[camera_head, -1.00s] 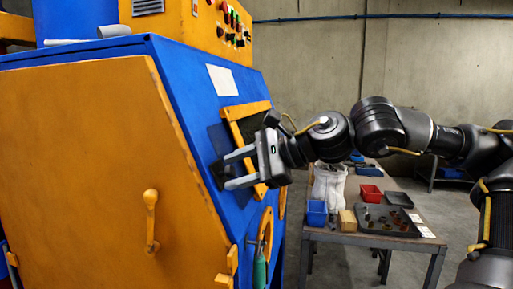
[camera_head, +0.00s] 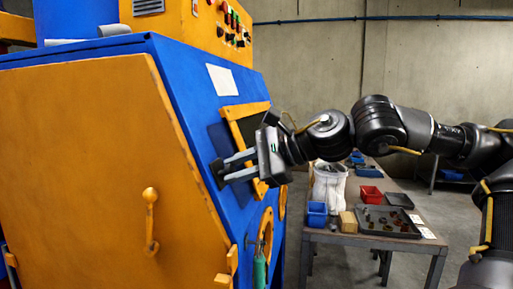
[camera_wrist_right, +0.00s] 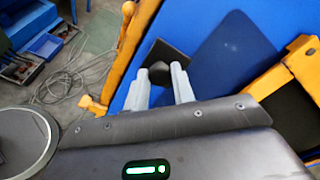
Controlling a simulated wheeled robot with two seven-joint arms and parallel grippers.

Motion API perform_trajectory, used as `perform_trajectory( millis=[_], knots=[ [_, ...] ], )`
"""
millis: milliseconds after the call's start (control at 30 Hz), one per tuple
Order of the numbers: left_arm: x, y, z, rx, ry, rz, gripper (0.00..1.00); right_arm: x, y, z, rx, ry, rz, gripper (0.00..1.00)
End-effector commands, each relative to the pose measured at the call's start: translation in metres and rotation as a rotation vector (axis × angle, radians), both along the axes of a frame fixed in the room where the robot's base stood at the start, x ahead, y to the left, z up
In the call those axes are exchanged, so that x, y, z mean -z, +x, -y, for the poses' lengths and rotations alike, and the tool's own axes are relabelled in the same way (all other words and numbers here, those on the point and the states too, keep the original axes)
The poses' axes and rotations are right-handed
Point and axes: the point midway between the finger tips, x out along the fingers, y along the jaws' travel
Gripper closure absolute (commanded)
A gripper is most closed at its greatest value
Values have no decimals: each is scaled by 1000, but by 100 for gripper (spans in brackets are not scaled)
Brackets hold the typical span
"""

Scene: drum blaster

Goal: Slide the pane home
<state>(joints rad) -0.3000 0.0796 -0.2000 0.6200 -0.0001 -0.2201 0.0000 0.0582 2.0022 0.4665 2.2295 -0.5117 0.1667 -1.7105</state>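The blue machine's sloped face carries a yellow frame (camera_head: 246,111) around a dark opening. A dark bluish pane (camera_head: 219,139) lies against the face, left of the opening and partly behind my fingers; it also shows in the wrist view (camera_wrist_right: 232,52). A dark block with a round knob (camera_wrist_right: 159,73) is beside the pane; how they join is hidden. My right gripper (camera_head: 222,170) reaches in from the right. Its two grey fingers (camera_wrist_right: 160,80) are close on either side of the knob and appear to grip it. My left gripper is not in view.
A yellow door with a handle (camera_head: 151,220) fills the left. A round yellow ring (camera_head: 266,232) and a green item (camera_head: 260,270) are below the frame. A table (camera_head: 385,241) at right holds bins and a tray. Cables (camera_wrist_right: 75,83) lie on the floor.

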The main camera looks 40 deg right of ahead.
Motion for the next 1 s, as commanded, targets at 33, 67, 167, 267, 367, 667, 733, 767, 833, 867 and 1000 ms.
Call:
perform_trajectory(
  millis=[33,67,167,267,367,667,733,767,833,867,1000],
  knots=[
    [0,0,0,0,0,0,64,0,0,0,0,0,0,93],
    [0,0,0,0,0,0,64,0,0,0,0,0,0,97],
    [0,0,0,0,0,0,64,0,0,0,0,0,0,100],
    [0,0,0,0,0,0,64,0,0,0,0,0,0,100],
    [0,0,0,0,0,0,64,0,0,0,0,0,0,100],
    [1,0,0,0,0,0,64,-2,4,5,1,1,6,100],
    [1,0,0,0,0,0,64,-2,7,10,2,1,6,100],
    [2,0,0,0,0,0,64,-2,8,11,2,1,5,100],
    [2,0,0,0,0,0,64,-2,10,15,2,1,3,100],
    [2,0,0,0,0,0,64,-2,11,17,3,2,4,100],
    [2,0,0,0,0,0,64,-3,16,25,2,2,3,100]
  ],
)
